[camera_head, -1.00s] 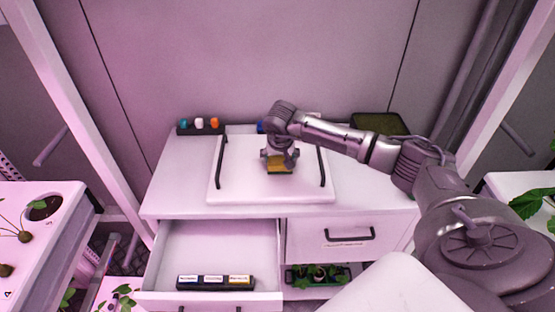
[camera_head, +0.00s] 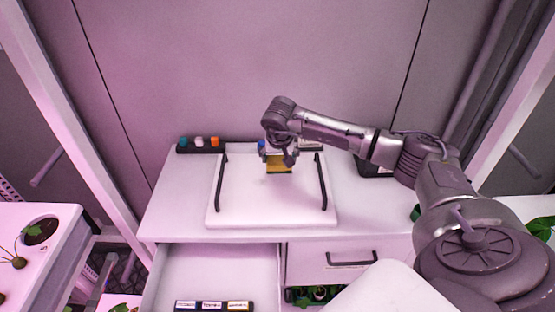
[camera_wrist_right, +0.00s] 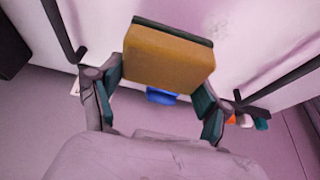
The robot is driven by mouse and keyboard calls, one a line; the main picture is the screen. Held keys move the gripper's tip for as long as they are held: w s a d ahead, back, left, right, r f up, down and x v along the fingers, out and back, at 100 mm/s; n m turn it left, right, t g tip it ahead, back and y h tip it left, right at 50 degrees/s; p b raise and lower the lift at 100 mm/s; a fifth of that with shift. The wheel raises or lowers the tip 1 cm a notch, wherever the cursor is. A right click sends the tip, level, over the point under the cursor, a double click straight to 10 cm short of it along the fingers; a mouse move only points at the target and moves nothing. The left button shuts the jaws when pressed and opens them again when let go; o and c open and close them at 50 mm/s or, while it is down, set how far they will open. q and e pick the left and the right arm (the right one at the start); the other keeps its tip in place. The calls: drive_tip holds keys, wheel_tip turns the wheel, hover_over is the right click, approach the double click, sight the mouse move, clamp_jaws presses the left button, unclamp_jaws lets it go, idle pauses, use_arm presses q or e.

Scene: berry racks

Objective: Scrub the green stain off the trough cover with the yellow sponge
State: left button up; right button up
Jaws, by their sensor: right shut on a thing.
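The yellow sponge (camera_head: 279,165), with a dark green scrub layer on its lower face, is held in my right gripper (camera_head: 280,157). In the right wrist view the sponge (camera_wrist_right: 168,58) sits between the two fingers of the gripper (camera_wrist_right: 160,85). The trough cover (camera_head: 270,208) is a white slab with two black handles, lying on the white cabinet top. The sponge is over its back part, between the handles; I cannot tell whether it touches. No green stain shows on the visible cover; the part behind the sponge and gripper is hidden. My left gripper is not in view.
A dark rack with coloured caps (camera_head: 200,146) stands at the back left of the cabinet. A blue object (camera_head: 262,147) is behind the cover. The left drawer (camera_head: 222,268) is open, with a labelled black holder (camera_head: 213,306) inside. Planters flank the cabinet.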

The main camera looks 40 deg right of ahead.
drive_tip(key=shift+d+r, duration=0.1)
drive_tip(key=shift+r, duration=0.45)
drive_tip(key=shift+w+d+r+p, duration=0.1)
drive_tip(key=shift+w+r+p, duration=0.15)
drive_tip(key=shift+r+p, duration=0.4)
drive_tip(key=shift+s+r, duration=0.15)
drive_tip(key=shift+r, duration=0.3)
drive_tip(key=shift+f, duration=0.1)
drive_tip(key=shift+a, duration=0.2)
